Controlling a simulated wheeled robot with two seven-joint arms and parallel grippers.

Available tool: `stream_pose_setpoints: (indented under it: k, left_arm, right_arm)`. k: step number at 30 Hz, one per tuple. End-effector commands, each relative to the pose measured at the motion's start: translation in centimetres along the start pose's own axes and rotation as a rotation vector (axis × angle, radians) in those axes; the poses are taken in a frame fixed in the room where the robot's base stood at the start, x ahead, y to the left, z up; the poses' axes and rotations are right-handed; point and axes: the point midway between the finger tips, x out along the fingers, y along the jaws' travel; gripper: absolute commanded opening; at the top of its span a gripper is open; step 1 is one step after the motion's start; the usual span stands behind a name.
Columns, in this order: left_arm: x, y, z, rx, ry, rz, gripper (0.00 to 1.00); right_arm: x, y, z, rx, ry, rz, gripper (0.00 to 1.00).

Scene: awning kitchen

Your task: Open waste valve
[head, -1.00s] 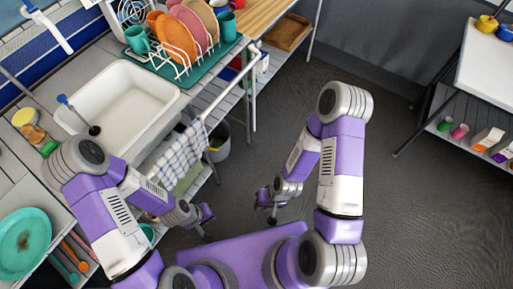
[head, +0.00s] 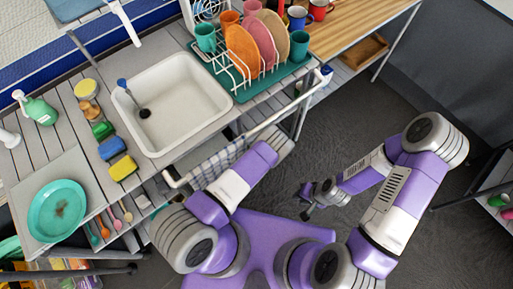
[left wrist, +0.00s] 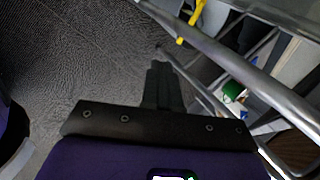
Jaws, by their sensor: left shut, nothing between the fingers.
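The white sink (head: 185,100) is set in the grey counter in the head view, with a dark drain (head: 145,113) in its basin. A thin blue-topped stick (head: 122,83) reaches over the basin. In the left wrist view, a small yellow piece (left wrist: 195,14) shows by a metal rail; I cannot tell whether it is the waste valve's handle. My left gripper (left wrist: 163,68) is shut and empty, apart from the yellow piece; it is hidden in the head view. My right gripper (head: 306,202) hangs over the floor, too small to read its jaws.
A metal rail with a checked towel (head: 215,165) runs along the counter front, close to my left arm. A dish rack (head: 245,75) with plates and cups stands right of the sink. Sponges and a teal plate (head: 42,215) lie left.

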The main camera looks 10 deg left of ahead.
Motion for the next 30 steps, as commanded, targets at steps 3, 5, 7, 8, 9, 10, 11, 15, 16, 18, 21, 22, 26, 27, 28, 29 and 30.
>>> stream_pose_setpoints:
  k: [3, 5, 7, 8, 9, 10, 11, 15, 16, 18, 21, 22, 26, 27, 28, 29, 30]
  left_arm:
    - [0.4, -0.6, -0.4, 0.121, 0.025, -0.040, 0.00]
    - [0.6, -0.8, -0.6, 0.151, 0.032, -0.051, 0.00]
    - [1.0, -0.9, -0.7, 0.169, 0.036, -0.059, 0.00]
    - [1.3, -1.0, -0.7, 0.172, 0.037, -0.061, 0.00]
    - [1.7, -0.9, -0.7, 0.173, 0.036, -0.061, 0.00]
    - [2.1, -0.9, -0.7, 0.173, 0.036, -0.061, 0.00]
    - [2.6, -0.9, -0.7, 0.172, 0.036, -0.061, 0.00]
    - [5.5, -0.9, -0.8, 0.169, 0.036, -0.060, 0.00]
    - [6.2, -1.0, -0.8, 0.169, 0.037, -0.061, 0.00]
    - [7.7, -1.0, -0.8, 0.168, 0.036, -0.060, 0.00]
    - [9.9, -1.1, -0.9, 0.168, 0.035, -0.059, 0.00]
    - [10.4, -1.2, -0.9, 0.167, 0.035, -0.059, 0.00]
    - [12.4, -1.9, -1.1, 0.167, 0.035, -0.059, 0.00]
    - [12.9, -2.2, -1.2, 0.167, 0.036, -0.060, 0.00]
    - [13.2, -2.3, -1.2, 0.167, 0.034, -0.058, 0.00]
    - [13.5, -2.4, -1.2, 0.166, 0.034, -0.058, 0.00]
    - [13.8, -2.6, -1.3, 0.166, 0.034, -0.058, 0.00]
  right_arm:
    - [-0.4, -0.1, 0.1, 0.000, -0.001, 0.000, 0.24]
    - [-0.4, -0.1, 0.1, 0.000, -0.001, 0.000, 0.24]
    - [-0.2, -0.1, 0.1, 0.000, -0.001, 0.000, 0.24]
    - [-0.1, 0.0, 0.1, 0.000, -0.001, 0.000, 0.24]
    - [0.1, 0.1, 0.1, 0.000, -0.001, 0.000, 0.24]
    - [0.3, 0.1, 0.0, 0.000, -0.001, 0.000, 0.24]
    - [0.5, 0.2, 0.0, 0.000, -0.001, 0.000, 0.24]
    - [1.7, 0.7, 0.0, 0.000, -0.001, 0.000, 0.24]
    - [2.0, 0.8, 0.0, 0.000, -0.001, 0.000, 0.24]
    - [2.7, 1.0, -0.1, 0.000, -0.001, 0.000, 0.24]
    - [3.6, 1.4, -0.1, 0.000, -0.001, 0.000, 0.24]
    - [3.9, 1.5, -0.1, 0.001, -0.001, 0.000, 0.24]
    - [4.8, 1.8, -0.2, 0.000, -0.001, 0.000, 0.24]
    - [5.0, 1.9, -0.2, 0.000, -0.001, 0.000, 0.24]
    - [5.2, 2.0, -0.2, 0.000, -0.001, 0.000, 0.24]
    - [5.3, 2.0, -0.2, 0.000, -0.001, 0.000, 0.24]
    - [5.4, 2.0, -0.2, 0.000, -0.001, 0.000, 0.24]
